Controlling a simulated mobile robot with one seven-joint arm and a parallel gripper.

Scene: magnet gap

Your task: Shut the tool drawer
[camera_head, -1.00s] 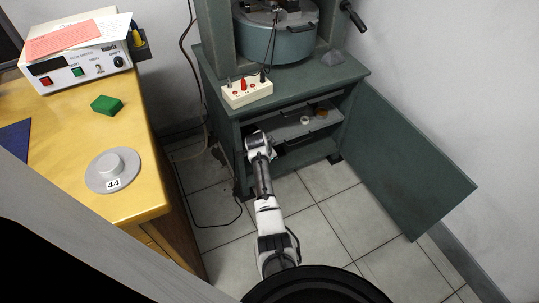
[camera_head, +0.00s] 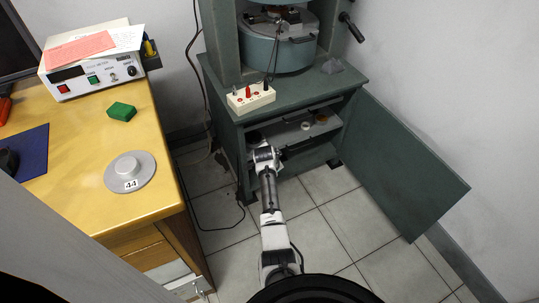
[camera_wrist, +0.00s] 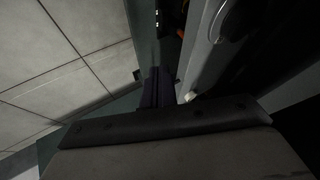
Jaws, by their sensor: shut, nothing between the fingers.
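The green cabinet (camera_head: 252,131) stands open at the front. Inside its upper part is a grey tray-like surface (camera_head: 290,134), which looks like the tool drawer, with small round items (camera_head: 305,126) on it. I cannot tell how far it is pulled out. My gripper (camera_head: 265,154) is shut and empty at the left side of the cabinet opening, close to the left end of that surface. Its fingertips are hard to make out, and contact cannot be told. The wrist view is dark, with a grey panel and a purplish-dark narrow shape (camera_wrist: 157,88).
The cabinet door (camera_head: 400,165) is swung wide to the right. A wooden desk (camera_head: 85,165) with drawers below stands at the left. A black cable (camera_head: 215,228) lies on the floor by the cabinet. Tiled floor (camera_head: 345,215) is free in front of the cabinet.

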